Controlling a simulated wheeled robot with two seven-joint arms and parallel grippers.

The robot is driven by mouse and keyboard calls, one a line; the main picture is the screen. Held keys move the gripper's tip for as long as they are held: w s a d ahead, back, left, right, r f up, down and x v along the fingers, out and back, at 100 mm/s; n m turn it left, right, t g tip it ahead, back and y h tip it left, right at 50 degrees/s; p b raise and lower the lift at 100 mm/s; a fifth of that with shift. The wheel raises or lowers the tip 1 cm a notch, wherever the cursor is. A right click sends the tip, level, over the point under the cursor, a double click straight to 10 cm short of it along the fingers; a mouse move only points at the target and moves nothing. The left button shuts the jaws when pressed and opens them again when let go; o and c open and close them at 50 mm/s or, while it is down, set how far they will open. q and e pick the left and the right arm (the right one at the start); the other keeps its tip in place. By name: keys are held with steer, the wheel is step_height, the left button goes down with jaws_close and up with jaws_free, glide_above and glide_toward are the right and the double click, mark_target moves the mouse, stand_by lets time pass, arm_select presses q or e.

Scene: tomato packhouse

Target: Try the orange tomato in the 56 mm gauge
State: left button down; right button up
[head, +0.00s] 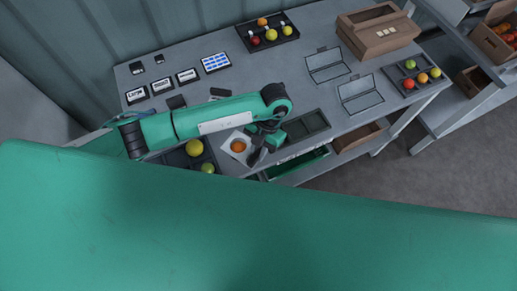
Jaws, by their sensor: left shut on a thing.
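The orange tomato (238,146) shows as a round orange patch inside a pale square plate (229,136), which looks like the gauge. Any size marking on it is too small to read. I cannot tell how deep the tomato sits in the plate's opening. My left gripper (257,156) points down at the plate's right edge and appears shut on the plate; the fingertips are partly hidden by the wrist. My right gripper is not in view.
Yellow (194,147) and greenish (208,168) tomatoes lie in a dark tray left of the plate. Labelled black blocks (162,86) and a blue-and-white panel (215,63) stand behind my left arm. A tomato rack (267,35), wire frames (326,65) and a cardboard box (378,32) are farther back.

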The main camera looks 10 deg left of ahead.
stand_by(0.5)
arm_select(q)
steer(key=shift+f, duration=0.15)
steer(key=shift+f+b, duration=1.05)
stand_by(1.0)
steer(key=shift+r, duration=0.15)
steer(key=shift+r+p, duration=2.3)
steer(key=shift+r, duration=1.05)
